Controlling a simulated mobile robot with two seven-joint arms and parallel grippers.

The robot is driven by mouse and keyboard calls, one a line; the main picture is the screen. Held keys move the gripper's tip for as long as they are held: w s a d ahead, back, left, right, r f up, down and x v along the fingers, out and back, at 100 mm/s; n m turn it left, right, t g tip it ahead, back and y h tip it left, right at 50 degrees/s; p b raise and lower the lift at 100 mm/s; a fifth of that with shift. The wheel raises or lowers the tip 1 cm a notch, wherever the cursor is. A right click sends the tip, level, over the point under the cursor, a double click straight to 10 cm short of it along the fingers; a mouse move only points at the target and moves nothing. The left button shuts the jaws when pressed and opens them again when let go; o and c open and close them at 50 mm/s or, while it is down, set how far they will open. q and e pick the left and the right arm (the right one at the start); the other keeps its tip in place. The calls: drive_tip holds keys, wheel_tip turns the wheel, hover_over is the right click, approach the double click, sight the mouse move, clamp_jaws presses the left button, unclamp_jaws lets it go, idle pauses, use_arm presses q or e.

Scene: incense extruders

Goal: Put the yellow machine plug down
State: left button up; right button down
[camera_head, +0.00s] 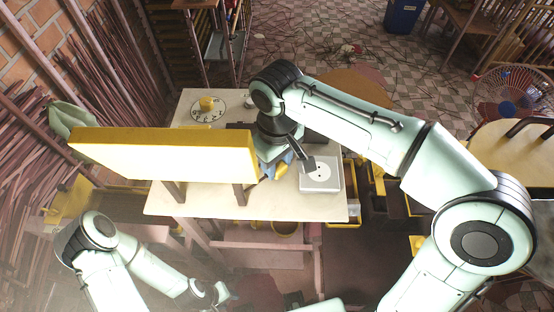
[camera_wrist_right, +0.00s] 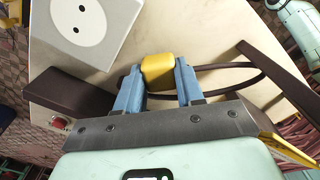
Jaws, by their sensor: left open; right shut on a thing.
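The yellow machine plug (camera_wrist_right: 158,71) is between the blue fingers of my right gripper (camera_wrist_right: 160,88), which is shut on it. A dark cord loops to the right from it over the pale tabletop. In the head view my right gripper (camera_head: 277,166) is low over the table, partly hidden by its own wrist. A pale socket box (camera_wrist_right: 68,38) with a round two-hole face is at the upper left of the wrist view, apart from the plug; it also shows in the head view (camera_head: 320,184). My left gripper (camera_head: 225,294) is at the bottom, open, small and away from the table.
A large bright panel with a yellow edge (camera_head: 160,140) stands over the table's left part and hides what is behind it. A numbered dial with a yellow knob (camera_head: 207,104) is at the back. The pale tabletop (camera_head: 270,207) is bare along its front edge.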

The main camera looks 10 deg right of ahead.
sight(277, 165)
use_arm(q)
drive_tip(key=shift+s+f, duration=0.2)
drive_tip(key=shift+f, duration=0.05)
use_arm(e)
drive_tip(key=shift+s+f, duration=0.1)
drive_tip(key=shift+f, duration=0.35)
drive_tip(key=c, duration=0.7)
unclamp_jaws()
use_arm(q)
drive_tip(key=shift+w, duration=0.1)
use_arm(e)
drive_tip(key=shift+r, duration=0.15)
use_arm(q)
drive_tip(key=w+r+p, duration=0.1)
drive_tip(key=w+r, duration=0.1)
drive_tip(key=w+r+p, duration=0.1)
drive_tip(key=r+p, duration=0.1)
drive_tip(key=shift+w+r, duration=0.35)
use_arm(e)
wheel_tip(277, 165, up, 13)
use_arm(q)
drive_tip(key=shift+s, duration=0.1)
